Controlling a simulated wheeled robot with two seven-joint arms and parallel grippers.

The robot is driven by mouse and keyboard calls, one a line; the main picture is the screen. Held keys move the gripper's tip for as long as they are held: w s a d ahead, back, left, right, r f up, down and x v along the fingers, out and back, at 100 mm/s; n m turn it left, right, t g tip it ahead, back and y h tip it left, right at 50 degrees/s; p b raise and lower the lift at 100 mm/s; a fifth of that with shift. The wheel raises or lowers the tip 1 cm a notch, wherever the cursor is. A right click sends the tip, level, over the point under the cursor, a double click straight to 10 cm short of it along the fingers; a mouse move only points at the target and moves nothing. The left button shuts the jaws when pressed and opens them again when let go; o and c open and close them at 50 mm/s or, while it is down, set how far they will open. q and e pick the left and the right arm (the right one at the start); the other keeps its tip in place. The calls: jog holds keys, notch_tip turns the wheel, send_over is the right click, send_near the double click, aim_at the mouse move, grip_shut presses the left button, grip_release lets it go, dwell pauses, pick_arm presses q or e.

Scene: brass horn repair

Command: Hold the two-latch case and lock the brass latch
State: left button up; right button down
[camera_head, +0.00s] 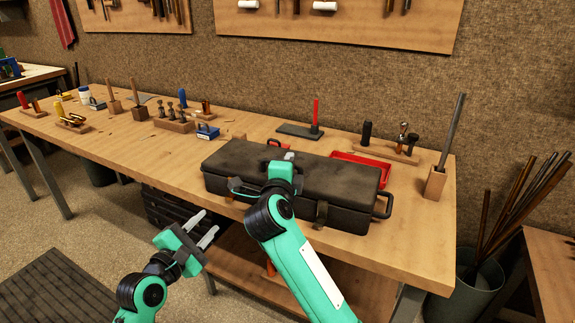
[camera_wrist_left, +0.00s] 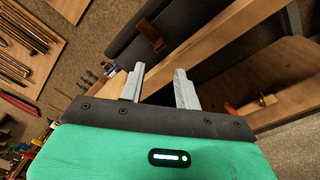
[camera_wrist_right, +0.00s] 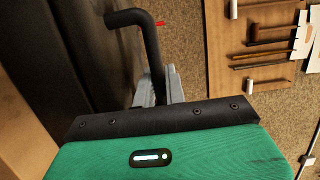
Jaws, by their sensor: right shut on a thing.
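The dark two-latch case (camera_head: 330,180) lies on the workbench with its lid down. A brass latch (camera_head: 321,212) shows on its front, right of my right arm. A brass-coloured latch (camera_wrist_left: 150,36) also shows on the case in the left wrist view; its exact position is unclear. My right gripper (camera_wrist_right: 158,88) is shut on a black bent handle (camera_wrist_right: 140,20) of the case. In the head view the right gripper and arm cover part of the front. My left gripper (camera_head: 207,231) is open and empty, in front of the bench, left of and lower than the case.
The workbench (camera_head: 125,140) carries small tools and blocks left of the case. A red tray (camera_head: 362,172) lies behind it. A wooden block with an upright rod (camera_head: 436,182) stands at the right. A lower shelf (camera_head: 245,265) sits under the bench near my left gripper.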

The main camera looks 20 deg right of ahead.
pick_arm(q)
jog(key=shift+w+a+f+m, duration=0.15)
jog(key=shift+w+m, duration=0.05)
jog(key=shift+m, duration=0.1)
grip_shut()
jog(key=w+a+m+g+h, duration=0.3)
jog(key=w+a+m, duration=0.2)
jog(key=a+m, duration=0.2)
jog(key=shift+w+a+m, duration=0.25)
jog(key=shift+w+m, duration=0.05)
jog(key=shift+m, duration=1.1)
